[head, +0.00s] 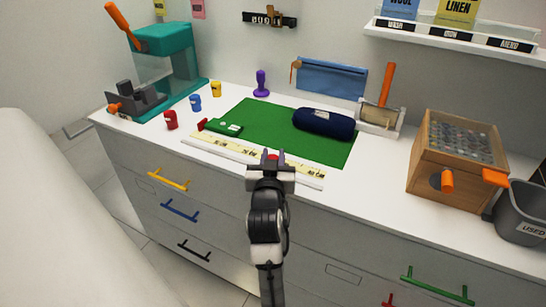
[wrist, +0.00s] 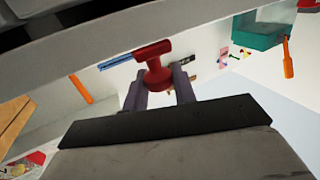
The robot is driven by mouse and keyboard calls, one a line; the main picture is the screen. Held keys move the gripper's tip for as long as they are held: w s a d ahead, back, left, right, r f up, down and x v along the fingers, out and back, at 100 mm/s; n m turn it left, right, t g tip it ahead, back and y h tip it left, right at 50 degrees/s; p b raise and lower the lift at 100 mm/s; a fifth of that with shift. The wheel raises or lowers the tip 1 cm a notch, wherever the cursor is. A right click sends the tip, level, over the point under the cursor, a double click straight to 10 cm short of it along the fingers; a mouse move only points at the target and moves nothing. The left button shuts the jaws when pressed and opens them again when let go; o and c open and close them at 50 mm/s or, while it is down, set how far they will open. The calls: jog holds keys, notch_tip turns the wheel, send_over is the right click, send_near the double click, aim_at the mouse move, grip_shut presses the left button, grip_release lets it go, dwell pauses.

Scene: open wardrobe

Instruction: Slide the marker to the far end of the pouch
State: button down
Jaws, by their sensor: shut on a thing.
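My gripper (head: 272,158) is at the white rail (head: 220,152) along the counter's front, right of its middle. It is shut on a red knob-shaped piece, which shows between the two fingers in the wrist view (wrist: 153,72). This red piece looks like the marker; its base is partly hidden. A yellow scale strip (head: 235,148) with dark printing runs along the rail. A dark navy pouch (head: 323,123) lies on the green mat (head: 255,125), behind and to the right of my gripper.
A wooden box with an orange crank (head: 447,181) and a grey bin (head: 522,215) stand at the right. A teal machine (head: 170,60) stands at the left, with small red, blue and yellow pieces near it. A flat blue item (head: 332,78) is at the back wall.

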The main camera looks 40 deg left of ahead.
jog(key=shift+a, duration=0.15)
jog(key=s+a+b, duration=0.1)
jog(key=a, duration=0.4)
jog(key=s+a+b, duration=0.1)
jog(key=a+b, duration=0.1)
jog(key=a, duration=0.4)
jog(key=s+a+b, duration=0.2)
jog(key=a, duration=0.3)
jog(key=shift+a, duration=0.3)
jog(key=c, duration=1.2)
grip_release()
jog(key=b+v, duration=0.2)
jog(key=v, duration=1.2)
